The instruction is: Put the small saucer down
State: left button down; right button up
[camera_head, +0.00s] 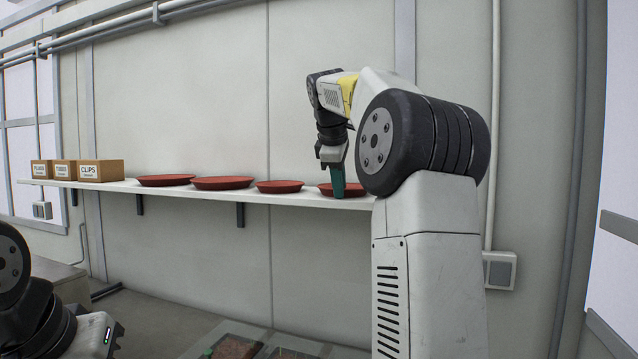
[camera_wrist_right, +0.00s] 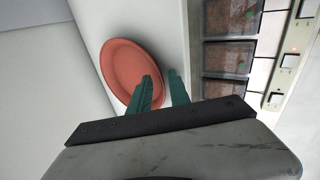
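The small red-brown saucer (camera_head: 352,192) lies level at the right end of the white wall shelf (camera_head: 225,194). It also shows in the right wrist view (camera_wrist_right: 125,68). My right gripper (camera_head: 338,190) points down at this saucer, its green fingers at the saucer's near side. In the right wrist view my right gripper (camera_wrist_right: 162,76) has its fingers apart, one over the saucer's inside and one beyond its rim. A clear gap shows between them. Part of the saucer is hidden behind the fingers. My left gripper is not in view, only part of my left arm at lower left.
Three more red saucers (camera_head: 279,186), (camera_head: 222,183), (camera_head: 165,180) stand in a row to the left on the shelf. Labelled cardboard boxes (camera_head: 100,171) stand at its left end. Trays with brownish contents (camera_head: 237,347) lie below. The shelf's front edge is close to the saucers.

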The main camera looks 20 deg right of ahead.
jog(key=v, duration=1.2)
jog(key=s+a+f+m+y, duration=0.2)
jog(key=s+a+f+m, duration=0.3)
jog(key=s+f, duration=0.7)
jog(key=s+a+f+m+t+y, duration=0.1)
jog(key=s+a+f+m+y, duration=0.2)
jog(key=s+f, duration=1)
jog(key=a+f+m, duration=0.2)
jog(key=a+f, duration=0.1)
jog(key=f, duration=0.3)
jog(key=shift+a+m+y, duration=0.2)
jog(key=shift+m+y, duration=0.1)
jog(key=shift+m, duration=0.1)
jog(key=shift+f, duration=0.15)
jog(key=shift+w+a, duration=0.1)
